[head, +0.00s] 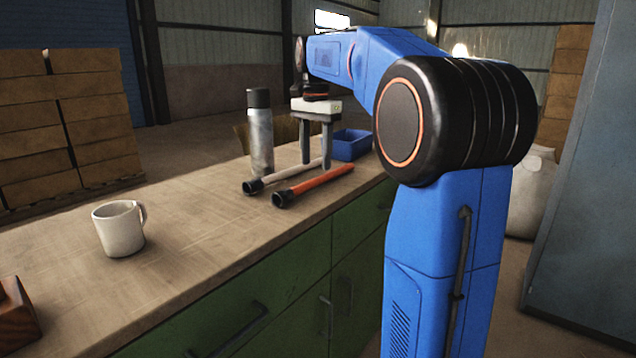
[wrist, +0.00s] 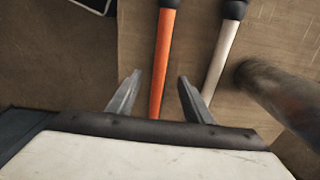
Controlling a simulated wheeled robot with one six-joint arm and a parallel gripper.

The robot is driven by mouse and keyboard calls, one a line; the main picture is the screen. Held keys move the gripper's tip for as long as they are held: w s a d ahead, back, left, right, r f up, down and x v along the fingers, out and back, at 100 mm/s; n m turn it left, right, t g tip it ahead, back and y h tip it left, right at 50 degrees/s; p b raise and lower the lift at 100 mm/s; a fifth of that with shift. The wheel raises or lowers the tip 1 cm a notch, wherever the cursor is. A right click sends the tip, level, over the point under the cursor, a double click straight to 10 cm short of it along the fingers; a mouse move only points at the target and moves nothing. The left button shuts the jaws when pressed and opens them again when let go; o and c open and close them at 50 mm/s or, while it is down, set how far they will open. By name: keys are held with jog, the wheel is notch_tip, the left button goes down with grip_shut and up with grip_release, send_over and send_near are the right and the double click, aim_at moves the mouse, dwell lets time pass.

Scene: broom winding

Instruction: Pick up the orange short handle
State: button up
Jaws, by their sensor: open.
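The orange short handle (head: 318,186) lies on the wooden counter with its black end cap toward the near left. In the wrist view the orange handle (wrist: 165,60) runs lengthwise between the two fingers. My gripper (head: 316,165) points down over the counter, fingers apart and nothing gripped. It also shows open in the wrist view (wrist: 159,77). How far the fingertips are above the orange handle is hard to tell. A pale handle (head: 286,175) with a black cap lies beside the orange one; in the wrist view it (wrist: 224,48) is right of the fingers.
A grey bottle with a dark cap (head: 260,138) stands close to the pale handle. A blue bin (head: 352,146) sits behind my gripper. A white mug (head: 119,228) stands at the near left of the counter (head: 190,215). The counter between mug and handles is clear.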

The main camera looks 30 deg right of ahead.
aim_at(319, 180)
jog(key=shift+d+f, duration=0.2)
jog(key=shift+f, duration=2.5)
grip_shut()
